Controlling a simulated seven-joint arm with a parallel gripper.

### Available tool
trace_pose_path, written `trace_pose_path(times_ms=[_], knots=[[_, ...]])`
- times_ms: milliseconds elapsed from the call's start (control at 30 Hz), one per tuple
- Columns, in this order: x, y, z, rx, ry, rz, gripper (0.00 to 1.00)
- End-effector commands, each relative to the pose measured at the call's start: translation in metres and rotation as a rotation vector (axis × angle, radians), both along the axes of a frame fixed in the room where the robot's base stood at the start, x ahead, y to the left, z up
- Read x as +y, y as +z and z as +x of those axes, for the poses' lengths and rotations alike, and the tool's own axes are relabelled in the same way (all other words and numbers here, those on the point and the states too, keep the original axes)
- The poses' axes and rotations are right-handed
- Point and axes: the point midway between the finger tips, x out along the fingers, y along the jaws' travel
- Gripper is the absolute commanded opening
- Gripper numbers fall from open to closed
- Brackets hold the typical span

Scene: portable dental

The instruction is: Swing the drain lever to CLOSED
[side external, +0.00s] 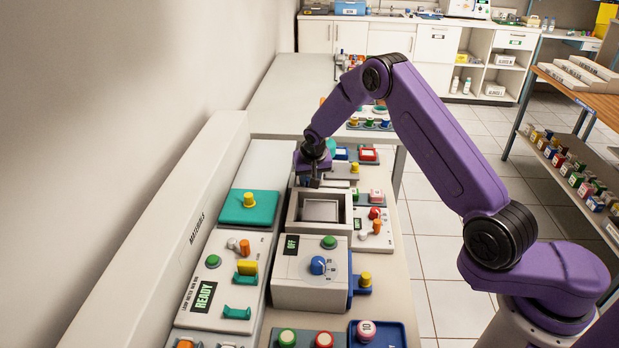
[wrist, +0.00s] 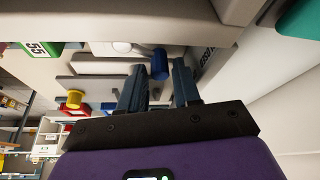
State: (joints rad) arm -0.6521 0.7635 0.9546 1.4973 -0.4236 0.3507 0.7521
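In the wrist view, a lever with a blue cylindrical knob (wrist: 159,64) on a grey arm is mounted on a pale panel; it may be the drain lever, but I cannot read a DRAIN or CLOSED label. My gripper (wrist: 159,84) is open, with its two dark fingers apart and the blue knob showing in the gap just beyond the tips. I cannot tell whether a finger touches it. In the side view, my gripper (side external: 315,183) points down at the back edge of an open grey basin (side external: 320,212). The lever is not distinguishable there.
A grey box with a blue dial (side external: 318,265) and an OFF display stands in front of the basin. A teal block with a yellow knob (side external: 249,200) and a READY panel (side external: 204,297) lie left. A panel with an orange knob (side external: 376,226) is right. The bench is crowded.

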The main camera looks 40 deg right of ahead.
Motion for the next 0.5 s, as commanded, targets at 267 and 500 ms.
trace_pose_path(times_ms=[267,500], knots=[[-0.0003,-0.0001,0.0001,0.0,0.0,0.0,0.16],[-0.0002,0.0,-0.0001,0.0,0.006,0.0,0.0]])
